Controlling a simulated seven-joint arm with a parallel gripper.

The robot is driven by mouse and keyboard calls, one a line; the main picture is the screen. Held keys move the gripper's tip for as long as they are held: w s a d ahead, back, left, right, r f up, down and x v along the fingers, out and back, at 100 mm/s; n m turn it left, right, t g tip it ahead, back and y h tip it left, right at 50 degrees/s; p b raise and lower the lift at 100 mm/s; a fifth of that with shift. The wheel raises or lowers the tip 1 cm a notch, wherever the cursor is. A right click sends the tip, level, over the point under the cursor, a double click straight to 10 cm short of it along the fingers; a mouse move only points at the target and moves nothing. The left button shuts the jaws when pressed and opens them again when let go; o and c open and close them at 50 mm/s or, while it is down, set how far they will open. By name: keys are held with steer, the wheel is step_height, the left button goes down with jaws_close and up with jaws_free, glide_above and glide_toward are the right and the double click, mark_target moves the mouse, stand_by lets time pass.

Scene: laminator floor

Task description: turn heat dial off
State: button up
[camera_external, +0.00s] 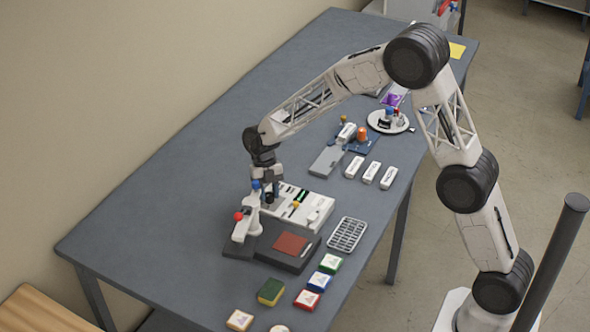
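A white control panel (322,203) lies on the grey table behind a dark press. It carries a small green-lit part, an orange-yellow knob (295,205) and a pale raised part at its right end. I cannot tell which knob is the heat dial, and no dial marks can be read. My gripper (270,194) points down at the panel's left end, close above or touching a dark round part there. The gripper hides that part of the panel. The fingers are too small and dark to tell whether they are open or shut.
Beside the panel stands the press, with a white upright, a red ball (238,216), a blue ball (256,184) and a red-brown pad (291,244). A slotted grey tray (347,235) and several small boxes lie nearby. The table's left part is clear.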

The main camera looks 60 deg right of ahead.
mark_target(272, 195)
steer(key=o, duration=0.3)
steer(key=shift+o, duration=0.2)
steer(key=shift+r, duration=0.2)
steer(key=shift+r, duration=0.9)
steer(key=shift+s+r, duration=0.6)
steer(key=shift+r, duration=0.15)
steer(key=s, duration=0.6)
steer(key=s+r, duration=0.1)
steer(key=s, duration=0.3)
steer(key=shift+a, duration=0.35)
steer(key=shift+s+a+r, duration=0.15)
steer(key=shift+s, duration=2.25)
